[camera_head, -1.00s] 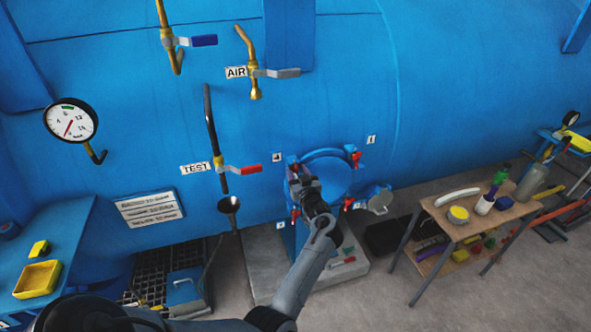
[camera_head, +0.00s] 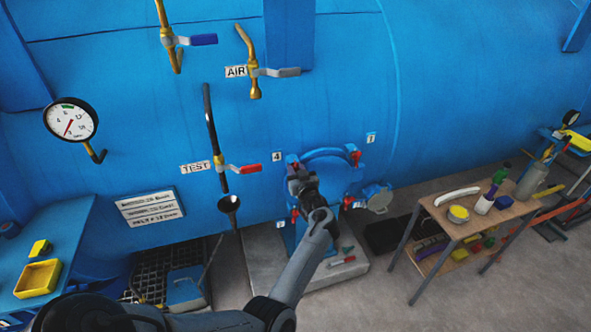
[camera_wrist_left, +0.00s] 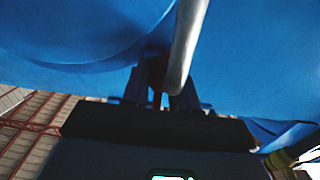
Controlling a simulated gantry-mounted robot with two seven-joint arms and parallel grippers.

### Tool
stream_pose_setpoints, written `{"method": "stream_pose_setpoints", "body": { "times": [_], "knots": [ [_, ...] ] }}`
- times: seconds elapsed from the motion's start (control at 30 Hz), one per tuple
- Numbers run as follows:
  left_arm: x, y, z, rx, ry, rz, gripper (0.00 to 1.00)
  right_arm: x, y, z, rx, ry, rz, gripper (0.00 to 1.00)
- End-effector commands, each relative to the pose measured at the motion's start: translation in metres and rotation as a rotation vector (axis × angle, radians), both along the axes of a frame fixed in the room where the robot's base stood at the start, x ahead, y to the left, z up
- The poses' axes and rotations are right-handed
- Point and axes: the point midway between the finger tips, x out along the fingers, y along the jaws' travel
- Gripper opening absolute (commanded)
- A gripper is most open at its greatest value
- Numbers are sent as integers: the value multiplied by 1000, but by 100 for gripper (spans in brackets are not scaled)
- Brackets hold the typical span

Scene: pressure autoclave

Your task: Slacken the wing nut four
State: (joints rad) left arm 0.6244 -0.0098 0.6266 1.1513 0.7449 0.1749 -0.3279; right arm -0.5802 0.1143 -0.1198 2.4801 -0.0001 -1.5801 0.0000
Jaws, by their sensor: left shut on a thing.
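A round blue hatch with a curved blue yoke (camera_head: 325,153) is on the blue vessel wall. A plate marked 4 (camera_head: 277,157) is beside its upper left. My left gripper (camera_head: 293,165) is at this upper-left corner, shut on wing nut four, which my wrist mostly hides in the head view. In the left wrist view my fingers (camera_wrist_left: 160,98) close around a small dark reddish part, and a grey rod (camera_wrist_left: 186,45) passes in front. Other red wing nuts show at the upper right (camera_head: 355,157), lower right (camera_head: 348,202) and lower left (camera_head: 294,213). My right gripper is not in view.
A wooden table (camera_head: 470,226) with bottles stands to the right. Tools lie on the concrete plinth (camera_head: 265,250) below. A pressure gauge (camera_head: 71,119) is at far left.

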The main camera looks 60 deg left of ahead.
Motion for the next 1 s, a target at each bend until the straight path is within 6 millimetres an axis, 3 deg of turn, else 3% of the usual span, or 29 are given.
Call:
{"method": "stream_pose_setpoints", "body": {
  "times": [0.37,1.0],
  "knots": [
    [0,0,-2,-28,-115,-1,0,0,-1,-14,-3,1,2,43],
    [-2,0,-5,-172,-673,0,0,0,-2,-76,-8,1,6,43]
  ]
}}
